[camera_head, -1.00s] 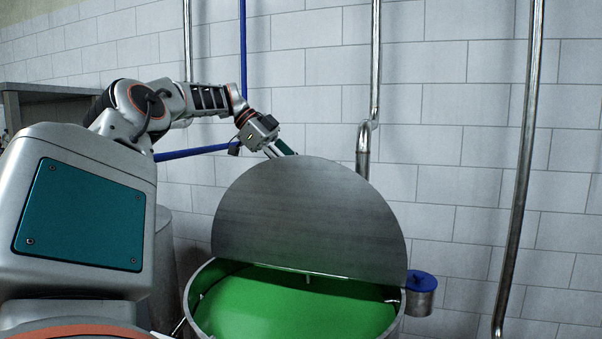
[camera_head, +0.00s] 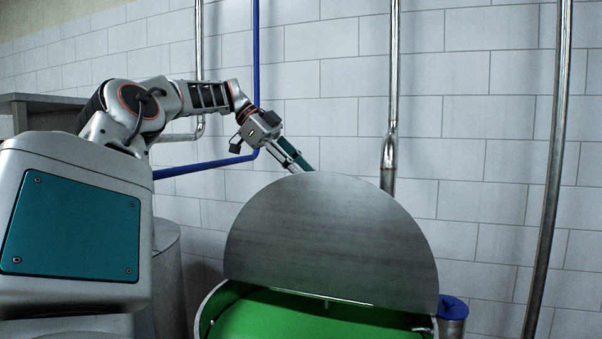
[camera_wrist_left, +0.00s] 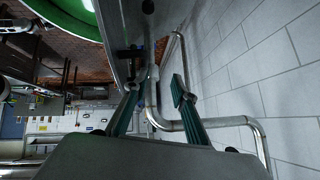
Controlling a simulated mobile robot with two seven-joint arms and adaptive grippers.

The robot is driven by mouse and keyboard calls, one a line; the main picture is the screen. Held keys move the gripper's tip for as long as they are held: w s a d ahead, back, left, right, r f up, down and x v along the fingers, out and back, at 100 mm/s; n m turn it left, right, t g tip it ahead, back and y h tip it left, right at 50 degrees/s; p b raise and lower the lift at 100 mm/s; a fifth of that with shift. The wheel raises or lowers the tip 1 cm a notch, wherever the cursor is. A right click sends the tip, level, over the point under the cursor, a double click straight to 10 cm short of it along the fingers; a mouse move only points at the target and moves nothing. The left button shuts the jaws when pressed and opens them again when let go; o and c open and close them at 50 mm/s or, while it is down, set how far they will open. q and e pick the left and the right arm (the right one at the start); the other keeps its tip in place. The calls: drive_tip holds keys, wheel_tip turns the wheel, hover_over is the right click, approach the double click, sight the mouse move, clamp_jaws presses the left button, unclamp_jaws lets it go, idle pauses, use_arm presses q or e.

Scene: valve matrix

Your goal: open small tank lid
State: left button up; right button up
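The tank lid (camera_head: 332,235) is a grey metal half disc. It stands raised and nearly upright over the round tank (camera_head: 207,312), with bright green contents (camera_head: 300,318) showing below it. My left gripper (camera_head: 303,168) is at the lid's upper left edge, its fingertips partly hidden by the lid. In the left wrist view, its two green fingers (camera_wrist_left: 156,92) are spread apart with nothing clearly between them. The lid's dark side (camera_wrist_left: 118,45) shows just beyond the left finger; I cannot tell whether they touch. My right gripper is not in view.
A tiled wall (camera_head: 470,130) stands behind the tank, with metal pipes (camera_head: 390,100) and a blue pipe (camera_head: 205,165) along it. A small blue-topped container (camera_head: 452,310) is at the tank's right. A grey drum (camera_head: 170,260) stands at left.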

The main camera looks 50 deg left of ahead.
use_arm(q)
drive_tip(key=shift+s+d, duration=0.15)
idle(0.3)
drive_tip(key=v, duration=0.7)
drive_tip(key=shift+r, duration=0.2)
drive_tip(key=shift+s+f, duration=0.1)
idle(0.5)
